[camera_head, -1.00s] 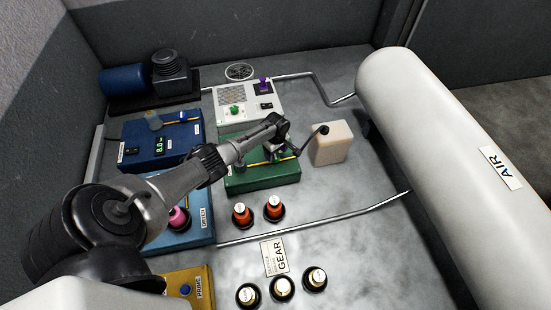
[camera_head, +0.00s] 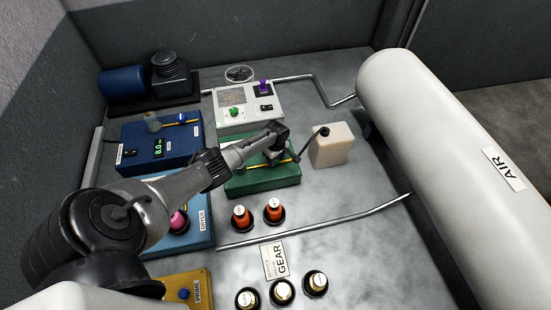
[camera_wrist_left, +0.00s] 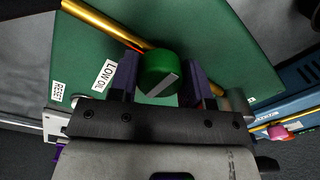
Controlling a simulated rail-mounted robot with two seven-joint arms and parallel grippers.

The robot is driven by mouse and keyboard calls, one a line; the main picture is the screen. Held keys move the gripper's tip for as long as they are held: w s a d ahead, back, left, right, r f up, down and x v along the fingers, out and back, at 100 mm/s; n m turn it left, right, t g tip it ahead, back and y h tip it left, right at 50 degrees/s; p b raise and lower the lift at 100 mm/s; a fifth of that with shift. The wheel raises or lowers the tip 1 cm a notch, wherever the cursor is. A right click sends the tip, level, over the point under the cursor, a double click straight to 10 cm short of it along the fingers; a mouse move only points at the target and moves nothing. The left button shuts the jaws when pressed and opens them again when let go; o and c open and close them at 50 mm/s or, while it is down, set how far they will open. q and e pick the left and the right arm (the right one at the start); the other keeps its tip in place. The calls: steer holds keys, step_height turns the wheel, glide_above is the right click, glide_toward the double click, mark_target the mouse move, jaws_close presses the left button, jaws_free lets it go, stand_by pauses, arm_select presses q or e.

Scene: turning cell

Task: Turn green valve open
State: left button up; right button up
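The green valve is a round knob (camera_wrist_left: 160,72) with a pale stripe on its face, set on a gold pipe (camera_wrist_left: 102,22) over the green box (camera_wrist_left: 215,40). The stripe runs across the pipe's direction. My left gripper (camera_wrist_left: 160,80) has its purple fingers on either side of the knob. The fingers are apart; whether either touches the knob is hard to tell. In the head view my left gripper (camera_head: 275,156) is low over the green box (camera_head: 265,181), and the knob is hidden behind it. My right gripper is not in view.
A cream container (camera_head: 332,147) with a dark crank stands just right of the green box. A large white air tank (camera_head: 430,150) fills the right side.

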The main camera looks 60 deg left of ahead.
arm_select(q)
steer(key=c, duration=0.4)
steer(key=shift+m, duration=0.3)
steer(key=m+p, duration=0.1)
steer(key=m, duration=0.1)
steer(key=shift+r+m, duration=0.1)
steer(key=shift+m, duration=0.3)
steer(key=m, duration=0.4)
steer(key=shift+m+p, duration=0.3)
steer(key=shift+p, duration=0.05)
steer(key=m, duration=0.6)
steer(key=shift+m, duration=1.9)
